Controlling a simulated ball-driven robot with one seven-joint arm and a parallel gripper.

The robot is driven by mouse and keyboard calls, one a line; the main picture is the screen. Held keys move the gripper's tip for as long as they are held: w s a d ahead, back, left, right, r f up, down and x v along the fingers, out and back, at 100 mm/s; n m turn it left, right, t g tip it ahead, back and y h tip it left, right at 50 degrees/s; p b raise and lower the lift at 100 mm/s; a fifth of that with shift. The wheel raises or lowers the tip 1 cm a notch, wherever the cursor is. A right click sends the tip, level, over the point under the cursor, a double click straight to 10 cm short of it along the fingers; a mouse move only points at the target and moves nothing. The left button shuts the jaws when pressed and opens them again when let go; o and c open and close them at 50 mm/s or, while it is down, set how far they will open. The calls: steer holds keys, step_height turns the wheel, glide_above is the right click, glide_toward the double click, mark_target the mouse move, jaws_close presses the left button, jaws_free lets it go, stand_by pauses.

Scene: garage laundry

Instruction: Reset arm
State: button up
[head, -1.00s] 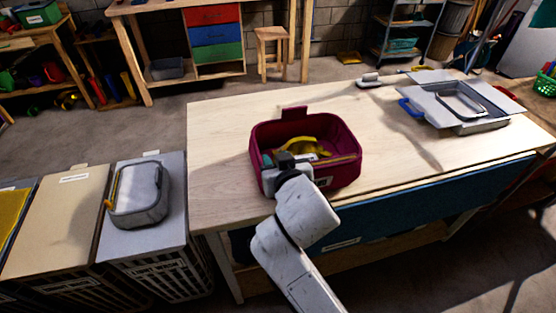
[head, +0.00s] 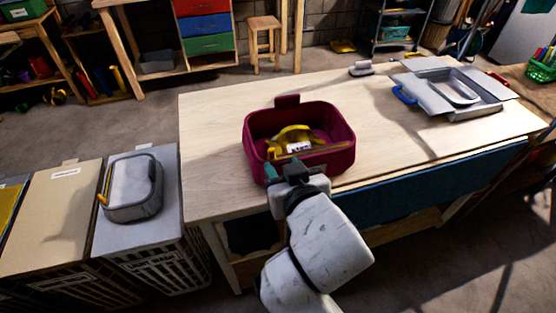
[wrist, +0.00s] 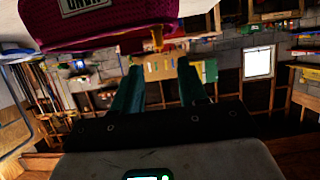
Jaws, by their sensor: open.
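My gripper (head: 285,172) is at the near side of a magenta fabric bin (head: 344,155) on the wooden table (head: 220,130). Its jaws are open and nothing shows between them. In the wrist view, the two green fingers of my gripper (wrist: 160,82) stand apart, and the magenta bin (wrist: 110,32) fills the upper left. A yellow item (head: 292,133) with a white label lies inside the bin. From the head view I cannot tell whether the fingers touch the bin's outer wall.
A grey tray with a flat lid (head: 430,85) and a small grey-white item (head: 361,69) stand at the table's far right. A grey lidded case (head: 132,190) sits on a hamper to the left. The table's middle right is clear.

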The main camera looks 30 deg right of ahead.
steer(key=shift+s+a+r, duration=0.1)
steer(key=shift+s+r, duration=0.05)
steer(key=shift+s, duration=0.2)
stand_by(0.3)
steer(key=s+d+f+n+g+y, duration=0.1)
steer(key=s+d+f+g, duration=0.2)
steer(key=s+f+g, duration=0.3)
steer(key=s+d+f+n+g+y, duration=0.1)
steer(key=s+f+g, duration=0.5)
steer(key=s+f, duration=1)
step_height(320, 180, down, 2)
steer(key=shift+d+f+n+y, duration=0.25)
steer(key=shift+d+n+y, duration=0.15)
steer(key=shift+d+y, duration=0.55)
steer(key=shift+d, duration=0.15)
